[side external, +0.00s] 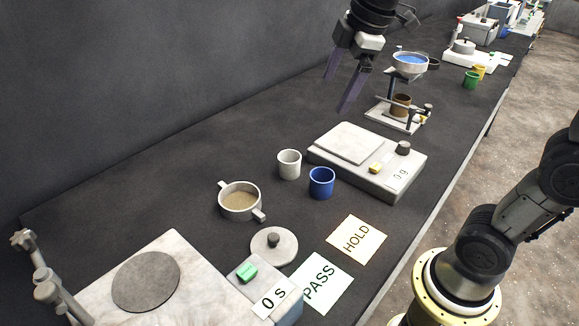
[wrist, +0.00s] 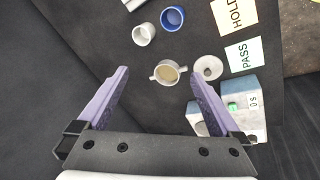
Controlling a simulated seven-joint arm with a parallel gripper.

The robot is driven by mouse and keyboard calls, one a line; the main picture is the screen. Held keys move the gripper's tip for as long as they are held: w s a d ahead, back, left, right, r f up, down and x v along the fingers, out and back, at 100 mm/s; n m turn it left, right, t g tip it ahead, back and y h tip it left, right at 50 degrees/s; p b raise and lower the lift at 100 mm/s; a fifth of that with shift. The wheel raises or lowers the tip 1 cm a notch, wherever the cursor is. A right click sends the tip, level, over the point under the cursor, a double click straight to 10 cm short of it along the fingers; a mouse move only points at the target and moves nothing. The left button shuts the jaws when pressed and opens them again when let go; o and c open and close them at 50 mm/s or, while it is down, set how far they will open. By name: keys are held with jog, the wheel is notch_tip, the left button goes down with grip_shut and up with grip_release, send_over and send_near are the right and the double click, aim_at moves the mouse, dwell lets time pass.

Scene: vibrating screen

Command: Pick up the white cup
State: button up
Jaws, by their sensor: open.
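The white cup (side external: 289,164) stands upright on the dark bench, just left of and behind a blue cup (side external: 321,183) in the side view. The white cup also shows near the top of the wrist view (wrist: 143,35), with the blue cup (wrist: 172,18) to its right. My gripper (side external: 343,92) is open and empty, high above the bench and well apart from the white cup. Its two purple fingers (wrist: 161,88) are spread wide in the wrist view, and the cup lies beyond their tips.
A two-handled pot (side external: 240,201) with tan contents, its lid (side external: 274,245), a scale (side external: 367,160), and HOLD (side external: 357,240) and PASS (side external: 321,283) cards surround the cups. A vibrating unit (side external: 190,270) stands at front left. Bare bench lies behind the white cup.

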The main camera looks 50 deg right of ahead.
jog(key=w+d+f+n+g, duration=0.1)
jog(key=w+f+n, duration=0.15)
jog(key=w, duration=0.45)
jog(key=g, duration=0.3)
send_over(288, 161)
jog(key=s+a, duration=0.1)
jog(key=a, duration=0.1)
jog(key=shift+m, duration=0.25)
jog(key=f, duration=1.9)
jog(key=shift+s+d+f, duration=0.15)
jog(key=shift+d+f, duration=0.05)
jog(key=shift+f, duration=0.15)
jog(key=shift+s+a+f, duration=0.1)
jog(key=shift+f, duration=1.4)
jog(key=shift+s+f, duration=0.1)
jog(key=shift+f, duration=1.4)
jog(key=c, duration=1.4)
jog(key=shift+o, duration=0.2)
jog(key=shift+r, duration=0.1)
